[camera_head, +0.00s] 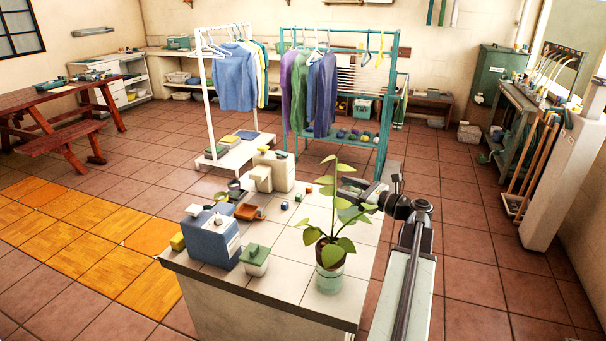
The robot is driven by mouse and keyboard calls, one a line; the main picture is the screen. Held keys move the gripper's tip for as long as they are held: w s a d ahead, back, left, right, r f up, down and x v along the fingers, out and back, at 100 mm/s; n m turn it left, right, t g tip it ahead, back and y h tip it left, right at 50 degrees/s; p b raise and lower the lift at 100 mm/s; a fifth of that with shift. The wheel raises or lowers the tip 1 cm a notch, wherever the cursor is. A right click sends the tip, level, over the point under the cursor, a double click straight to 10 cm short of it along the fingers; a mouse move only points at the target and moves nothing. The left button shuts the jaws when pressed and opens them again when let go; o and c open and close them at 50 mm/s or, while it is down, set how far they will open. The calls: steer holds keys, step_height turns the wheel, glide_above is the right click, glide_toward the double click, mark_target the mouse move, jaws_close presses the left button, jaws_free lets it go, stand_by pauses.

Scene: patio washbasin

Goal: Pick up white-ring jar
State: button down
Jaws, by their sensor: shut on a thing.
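My arm reaches in from the right, and my gripper (357,192) is over the far right part of the white-tiled counter (290,287). Leaves of a potted plant (331,250) cover part of the gripper. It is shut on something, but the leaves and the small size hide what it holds. I cannot pick out a white-ring jar for certain. A pale jar with a green lid (255,260) stands at the counter's front, apart from my gripper.
The tall plant stands between the camera and my gripper. A blue-and-white box (212,240), an orange tray (249,211) and several small blocks are on the counter's left and back. Clothes racks (388,95) stand behind.

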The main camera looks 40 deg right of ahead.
step_height(320, 180, up, 9)
steer(key=p, duration=0.9)
steer(key=shift+r, duration=0.15)
